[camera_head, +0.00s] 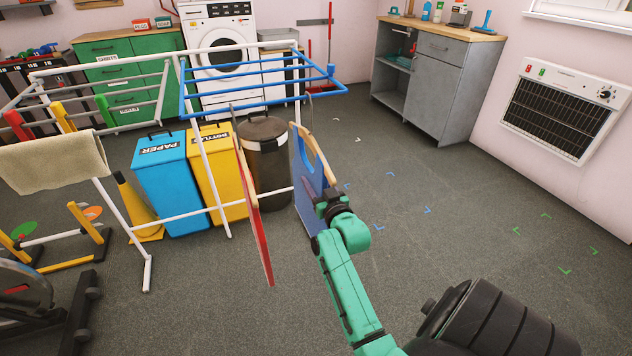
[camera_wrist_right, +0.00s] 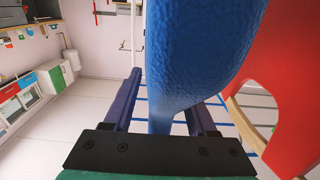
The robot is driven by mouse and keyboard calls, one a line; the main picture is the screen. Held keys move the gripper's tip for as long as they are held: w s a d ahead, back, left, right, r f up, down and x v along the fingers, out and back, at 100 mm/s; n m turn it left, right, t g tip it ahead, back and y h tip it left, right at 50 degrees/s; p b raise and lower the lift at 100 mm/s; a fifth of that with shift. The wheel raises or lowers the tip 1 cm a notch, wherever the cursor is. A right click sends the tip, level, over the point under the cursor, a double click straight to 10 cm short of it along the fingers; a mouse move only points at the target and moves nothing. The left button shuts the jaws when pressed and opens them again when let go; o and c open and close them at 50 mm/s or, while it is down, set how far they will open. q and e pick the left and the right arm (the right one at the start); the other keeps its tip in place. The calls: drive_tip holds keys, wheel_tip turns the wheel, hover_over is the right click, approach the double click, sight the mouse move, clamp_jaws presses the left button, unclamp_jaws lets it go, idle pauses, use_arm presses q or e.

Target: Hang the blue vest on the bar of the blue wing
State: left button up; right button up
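The blue vest (camera_head: 308,191), flat with a tan edge, is upright below the right end of the rack's blue wing (camera_head: 262,100). A thin hook rises from its top close to the blue bars; I cannot tell whether it rests on one. My right gripper (camera_head: 331,203) is at the vest's right side. In the right wrist view the vest (camera_wrist_right: 195,50) is between the two fingers (camera_wrist_right: 162,112), which appear shut on it. A red vest (camera_head: 254,205) hangs left of the blue one, under the wing. My left gripper is out of view.
The white drying rack (camera_head: 215,185) carries a beige towel (camera_head: 52,163) on its left. A blue bin (camera_head: 172,185), a yellow bin (camera_head: 215,170) and a dark bin (camera_head: 265,160) stand behind it. The floor to the right is clear up to the grey cabinet (camera_head: 432,85).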

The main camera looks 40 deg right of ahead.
drive_tip(key=shift+f, duration=0.1)
drive_tip(key=shift+s+a, duration=0.1)
drive_tip(key=shift+s, duration=0.2)
use_arm(q)
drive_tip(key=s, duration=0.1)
drive_tip(key=p, duration=0.1)
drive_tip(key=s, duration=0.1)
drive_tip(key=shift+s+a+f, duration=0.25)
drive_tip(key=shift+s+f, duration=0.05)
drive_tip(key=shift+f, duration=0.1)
use_arm(e)
drive_tip(key=v, duration=1.4)
drive_tip(key=shift+a, duration=0.1)
